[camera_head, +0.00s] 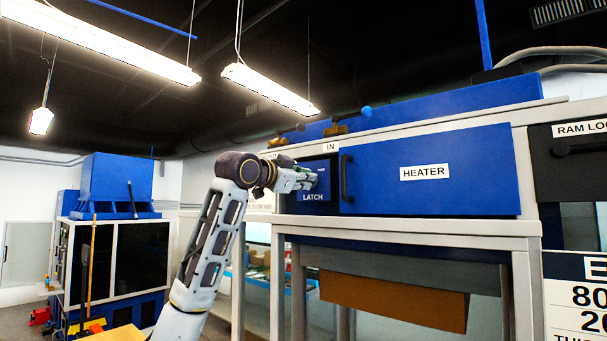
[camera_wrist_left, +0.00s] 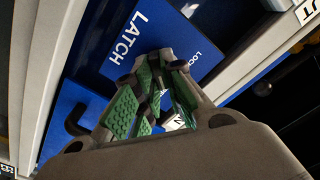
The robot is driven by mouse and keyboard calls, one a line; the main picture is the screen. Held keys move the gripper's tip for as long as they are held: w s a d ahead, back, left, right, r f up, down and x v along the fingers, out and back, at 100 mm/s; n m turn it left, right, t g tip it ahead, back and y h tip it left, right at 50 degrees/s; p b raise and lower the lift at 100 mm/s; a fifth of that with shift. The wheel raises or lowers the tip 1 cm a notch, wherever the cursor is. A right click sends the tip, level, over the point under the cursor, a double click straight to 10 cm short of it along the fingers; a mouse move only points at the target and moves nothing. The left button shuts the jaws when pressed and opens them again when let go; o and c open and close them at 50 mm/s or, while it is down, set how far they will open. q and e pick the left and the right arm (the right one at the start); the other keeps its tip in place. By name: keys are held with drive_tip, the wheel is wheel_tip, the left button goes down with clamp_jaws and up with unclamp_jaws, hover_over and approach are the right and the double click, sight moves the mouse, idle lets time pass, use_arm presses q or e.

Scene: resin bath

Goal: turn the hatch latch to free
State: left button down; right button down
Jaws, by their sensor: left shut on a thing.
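The hatch latch is on a small blue plate (camera_head: 325,203) marked LATCH, left of the blue heater door (camera_head: 470,178). In the left wrist view the plate (camera_wrist_left: 177,28) is close, with small lettering beginning LOC beside the fingers and another small label partly hidden between them. My left gripper (camera_head: 309,180) is at the plate. In the left wrist view its green-padded fingers (camera_wrist_left: 157,72) are closed in on the latch handle, which they mostly hide. I cannot read which way the handle points. My right gripper is not in view.
A black door handle (camera_head: 346,179) stands out just right of the latch plate. A black panel (camera_head: 575,160) marked RAM LOC is at the far right. A brown block (camera_head: 395,300) shows below the heater. Floor space left of my arm holds a blue-topped cabinet (camera_head: 115,260).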

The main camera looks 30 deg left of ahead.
use_arm(q)
drive_tip(key=shift+m+p, duration=0.5)
drive_tip(key=shift+m, duration=0.5)
drive_tip(key=c, duration=1.5)
unclamp_jaws()
drive_tip(key=s, duration=1.2)
drive_tip(key=shift+a, duration=0.45)
